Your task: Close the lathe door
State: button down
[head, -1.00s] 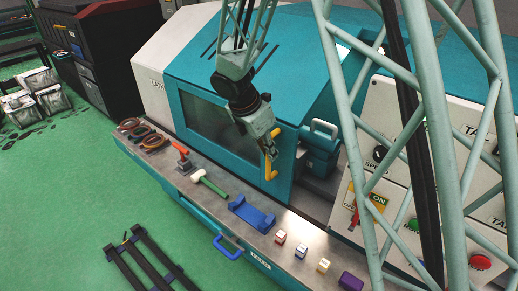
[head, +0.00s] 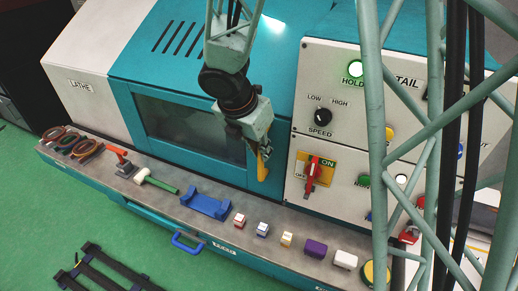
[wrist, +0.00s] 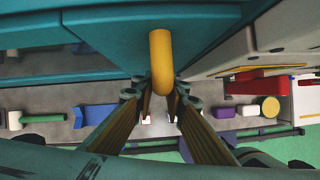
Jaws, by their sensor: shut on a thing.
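The lathe door (head: 200,80) is a teal panel with a dark window (head: 190,128). Its right edge sits close against the white control panel (head: 308,130), with no open interior visible between them in the head view. A yellow upright handle (head: 263,168) is near the door's right edge. My gripper (head: 262,150) is at the handle and shut on it. In the wrist view, the yellow handle (wrist: 160,60) stands between my gripper's fingertips (wrist: 160,100), with the teal door (wrist: 100,20) behind. The handle's lower end is partly hidden there.
A front ledge (head: 150,205) holds a green-handled hammer (head: 157,182), a blue cradle (head: 205,204), several small blocks and a purple block (head: 315,249). A red switch (head: 312,178) and a green HOLD light (head: 356,69) are on the panel.

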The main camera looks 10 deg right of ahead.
jog(key=shift+s+d, duration=0.15)
jog(key=c, duration=2.6)
grip_release()
jog(key=shift+d, duration=0.15)
jog(key=shift+r, duration=0.15)
jog(key=v, duration=0.7)
jog(key=shift+r, duration=0.1)
